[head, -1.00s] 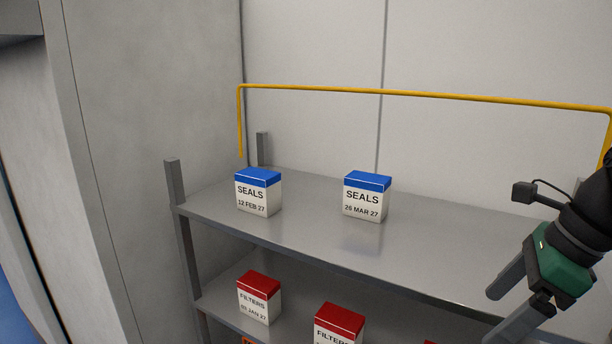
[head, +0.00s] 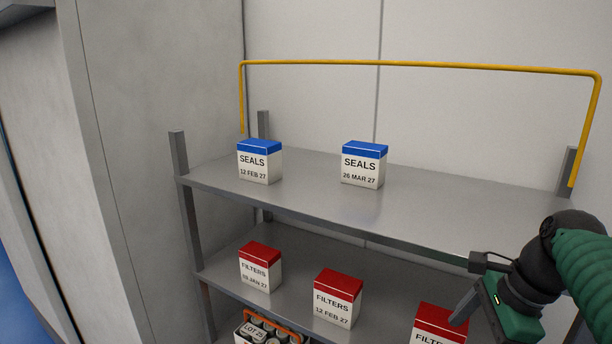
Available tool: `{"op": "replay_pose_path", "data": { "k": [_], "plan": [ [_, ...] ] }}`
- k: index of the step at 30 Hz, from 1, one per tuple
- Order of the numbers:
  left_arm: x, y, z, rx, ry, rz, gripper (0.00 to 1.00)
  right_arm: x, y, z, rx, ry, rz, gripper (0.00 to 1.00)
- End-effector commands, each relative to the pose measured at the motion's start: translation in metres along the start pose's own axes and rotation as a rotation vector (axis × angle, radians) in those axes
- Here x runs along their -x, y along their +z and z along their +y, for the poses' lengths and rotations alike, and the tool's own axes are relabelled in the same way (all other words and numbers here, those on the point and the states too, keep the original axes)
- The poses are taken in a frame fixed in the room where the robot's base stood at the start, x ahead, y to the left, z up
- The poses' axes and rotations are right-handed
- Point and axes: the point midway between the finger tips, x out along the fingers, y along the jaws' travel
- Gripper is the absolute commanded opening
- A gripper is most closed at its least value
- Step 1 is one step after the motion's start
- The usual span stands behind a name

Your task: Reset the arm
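My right arm comes in from the right edge. Its gripper (head: 470,328) is at the lower right, in front of the shelf and pointing down and left. One finger shows at the far edge of its green body; the other is cut off by the frame's bottom. It looks open, with nothing seen held. Its finger overlaps the view of the right red FILTERS box (head: 438,325); I cannot tell if they touch. My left gripper is not in view.
The grey shelf's top board (head: 460,206) holds two blue-topped SEALS boxes (head: 260,162), (head: 363,165). Below are more FILTERS boxes (head: 261,268), (head: 338,298). An orange-handled carrier (head: 272,327) of tubs sits lower. A yellow rail (head: 420,65) stands behind. The top board's right is clear.

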Motion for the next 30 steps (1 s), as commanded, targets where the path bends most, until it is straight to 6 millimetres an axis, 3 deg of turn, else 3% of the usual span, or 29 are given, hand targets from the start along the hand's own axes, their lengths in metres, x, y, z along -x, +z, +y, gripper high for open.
{"op": "replay_pose_path", "data": {
  "k": [1,5,8,12,15,18,20,30],
  "plan": [
    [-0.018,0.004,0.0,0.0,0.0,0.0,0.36,-0.033,-0.006,0.007,0.059,0.005,0.011,0.89],
    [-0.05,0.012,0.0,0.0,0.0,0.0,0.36,-0.117,-0.021,0.025,0.3,0.019,0.063,0.89],
    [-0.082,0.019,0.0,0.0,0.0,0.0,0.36,-0.2,-0.034,0.051,0.574,0.046,0.117,0.89],
    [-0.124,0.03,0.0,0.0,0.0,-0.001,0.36,-0.307,-0.049,0.101,1.018,0.097,0.184,0.89],
    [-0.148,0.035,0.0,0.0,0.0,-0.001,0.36,-0.366,-0.057,0.141,1.328,0.132,0.216,0.89],
    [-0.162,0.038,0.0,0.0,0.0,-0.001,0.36,-0.401,-0.061,0.172,1.563,0.155,0.232,0.89],
    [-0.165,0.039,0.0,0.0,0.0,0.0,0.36,-0.41,-0.061,0.182,1.65,0.161,0.237,0.89],
    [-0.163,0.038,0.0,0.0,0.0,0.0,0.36,-0.413,-0.06,0.188,1.714,0.165,0.24,0.89]
  ]
}}
